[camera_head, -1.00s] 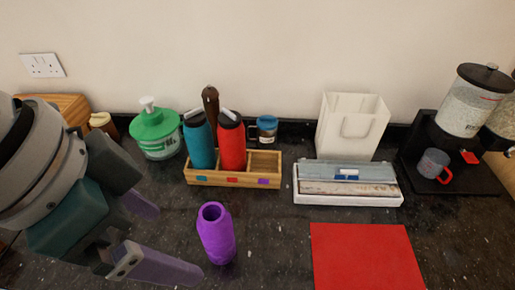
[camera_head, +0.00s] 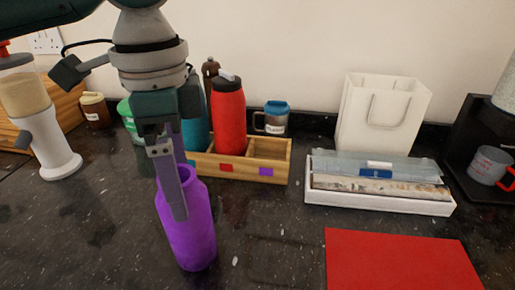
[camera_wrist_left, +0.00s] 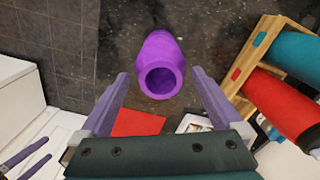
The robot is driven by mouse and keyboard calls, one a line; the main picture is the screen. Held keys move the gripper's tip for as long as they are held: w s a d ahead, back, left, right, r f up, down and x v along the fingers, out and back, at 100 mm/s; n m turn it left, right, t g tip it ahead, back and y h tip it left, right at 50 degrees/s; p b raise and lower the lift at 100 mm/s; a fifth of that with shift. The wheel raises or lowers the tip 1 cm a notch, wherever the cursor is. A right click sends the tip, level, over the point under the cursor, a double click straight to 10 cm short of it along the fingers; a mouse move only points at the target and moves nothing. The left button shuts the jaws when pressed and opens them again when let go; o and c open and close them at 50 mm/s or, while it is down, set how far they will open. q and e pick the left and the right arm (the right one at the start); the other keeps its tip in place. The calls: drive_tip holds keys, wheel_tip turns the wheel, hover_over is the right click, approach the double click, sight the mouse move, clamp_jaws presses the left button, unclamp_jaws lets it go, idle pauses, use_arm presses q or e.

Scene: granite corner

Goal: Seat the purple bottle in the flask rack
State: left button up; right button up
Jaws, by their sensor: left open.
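The purple bottle (camera_head: 188,235) stands on the dark counter in front of the rack, its open mouth up. My left gripper (camera_head: 178,215) is at the bottle, open; one finger covers part of it. In the left wrist view the bottle (camera_wrist_left: 161,50) lies between the spread fingers, with a gap on each side. The wooden flask rack (camera_head: 240,172) holds a teal flask (camera_head: 196,135) at left and a red flask (camera_head: 229,118) in the middle. Its right compartment, marked with a purple square, is empty. Purple finger-like bars (camera_wrist_left: 30,160), probably my right gripper, show in the wrist view's corner.
A blue-lidded mug (camera_head: 274,118) stands behind the rack. Right of it are a white box tray (camera_head: 380,200), a white bag (camera_head: 385,115) and a red mat (camera_head: 400,260). A white-based dispenser (camera_head: 55,150) stands at left. Counter between bottle and mat is clear.

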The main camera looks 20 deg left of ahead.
use_arm(q)
wheel_tip(320, 180, down, 6)
drive_tip(key=shift+a+r, duration=0.15)
drive_tip(key=shift+r, duration=0.1)
drive_tip(key=c, duration=1.4)
